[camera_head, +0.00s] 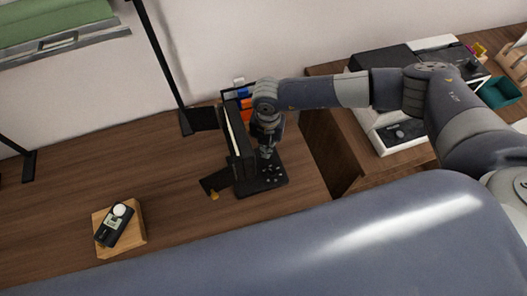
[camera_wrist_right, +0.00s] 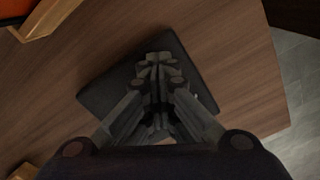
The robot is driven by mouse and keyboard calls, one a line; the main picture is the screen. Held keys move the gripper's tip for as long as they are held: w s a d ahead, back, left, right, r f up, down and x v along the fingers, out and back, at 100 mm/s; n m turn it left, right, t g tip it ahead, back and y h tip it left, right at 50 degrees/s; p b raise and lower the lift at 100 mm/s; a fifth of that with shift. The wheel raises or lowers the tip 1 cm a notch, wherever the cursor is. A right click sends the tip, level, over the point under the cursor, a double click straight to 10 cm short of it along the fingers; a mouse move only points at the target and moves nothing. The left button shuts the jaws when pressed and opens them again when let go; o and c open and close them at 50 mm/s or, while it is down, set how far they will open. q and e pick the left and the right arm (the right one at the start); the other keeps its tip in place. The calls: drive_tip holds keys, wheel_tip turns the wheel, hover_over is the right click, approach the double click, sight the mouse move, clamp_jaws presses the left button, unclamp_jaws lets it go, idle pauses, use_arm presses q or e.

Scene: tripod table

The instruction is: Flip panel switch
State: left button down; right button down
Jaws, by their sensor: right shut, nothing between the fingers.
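A black upright panel (camera_head: 237,140), seen nearly edge-on with a pale face strip and side flaps, stands on the wooden table. At its foot is a flat black base (camera_head: 264,181) with several small round controls. The base also shows in the right wrist view (camera_wrist_right: 103,92), partly hidden behind my fingers. My right gripper (camera_head: 266,153) is shut and empty, pointing down at the base beside the panel. In the right wrist view its fingertips (camera_wrist_right: 158,62) overlap the base; I cannot tell whether they touch it. Which control is the switch is unclear. My left gripper is not in view.
A light meter (camera_head: 113,226) lies on a wooden block (camera_head: 131,239) at the left. An organizer with blue and orange items (camera_head: 243,97) stands behind the panel. A wooden cabinet (camera_head: 330,150) with a printer-like device (camera_head: 398,134) is at the right. Table left of the panel is mostly clear.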

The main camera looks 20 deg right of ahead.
drive_tip(key=shift+r+p, duration=0.65)
drive_tip(key=shift+r, duration=0.15)
drive_tip(key=shift+r+p, duration=1.85)
drive_tip(key=shift+r, duration=0.8)
drive_tip(key=shift+s+f, duration=0.1)
